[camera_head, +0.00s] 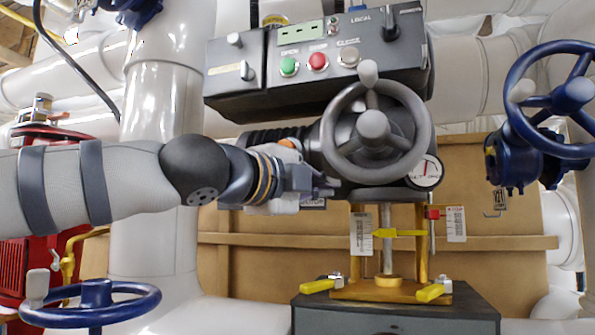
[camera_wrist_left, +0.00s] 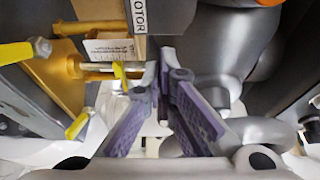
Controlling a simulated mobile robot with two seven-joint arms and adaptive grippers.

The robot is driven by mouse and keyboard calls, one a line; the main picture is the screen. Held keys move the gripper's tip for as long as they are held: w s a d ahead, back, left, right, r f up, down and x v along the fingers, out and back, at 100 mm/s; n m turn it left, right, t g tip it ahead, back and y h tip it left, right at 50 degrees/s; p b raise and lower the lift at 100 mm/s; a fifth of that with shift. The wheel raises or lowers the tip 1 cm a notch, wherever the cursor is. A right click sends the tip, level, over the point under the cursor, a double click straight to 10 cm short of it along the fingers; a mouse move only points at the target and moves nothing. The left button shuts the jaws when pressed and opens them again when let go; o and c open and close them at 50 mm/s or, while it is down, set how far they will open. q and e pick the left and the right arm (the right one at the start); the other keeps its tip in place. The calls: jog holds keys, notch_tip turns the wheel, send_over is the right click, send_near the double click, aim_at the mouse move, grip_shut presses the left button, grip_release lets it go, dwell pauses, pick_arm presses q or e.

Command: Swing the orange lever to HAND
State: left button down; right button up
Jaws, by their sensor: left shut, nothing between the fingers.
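The orange lever shows only as a small orange piece (camera_head: 291,143) on the actuator's left side, just above my left gripper; the rest is hidden behind the gripper. In the left wrist view a sliver of orange (camera_wrist_left: 268,3) shows at the top right edge. My left gripper (camera_head: 326,188) is in front of the actuator's lower left side, left of the grey handwheel (camera_head: 423,125). In the wrist view its purple-padded fingers (camera_wrist_left: 165,75) meet at the tips with nothing between them. A MOTOR label (camera_wrist_left: 140,16) is just beyond the tips. No HAND label is readable.
A dark control box (camera_head: 232,83) with green and red buttons sits above. A gauge (camera_head: 426,172) is right of the handwheel. Below are a yellow valve yoke (camera_head: 421,240) and a grey block (camera_head: 395,318). Blue handwheels (camera_head: 92,302) stand at lower left and right (camera_head: 512,120).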

pick_arm(q)
jog(key=shift+w+a+p, duration=0.2)
jog(key=shift+a+p, duration=0.05)
jog(key=shift+a, duration=0.4)
jog(key=shift+w+a+p, duration=0.2)
jog(key=shift+w+a, duration=0.05)
jog(key=shift+a, duration=0.35)
jog(key=shift+w+a+p, duration=0.2)
jog(key=shift+a+p, duration=0.05)
jog(key=shift+a, duration=0.4)
pick_arm(e)
jog(key=shift+w+r+t, duration=0.3)
jog(key=shift+w+r, duration=0.5)
jog(key=shift+r, duration=0.2)
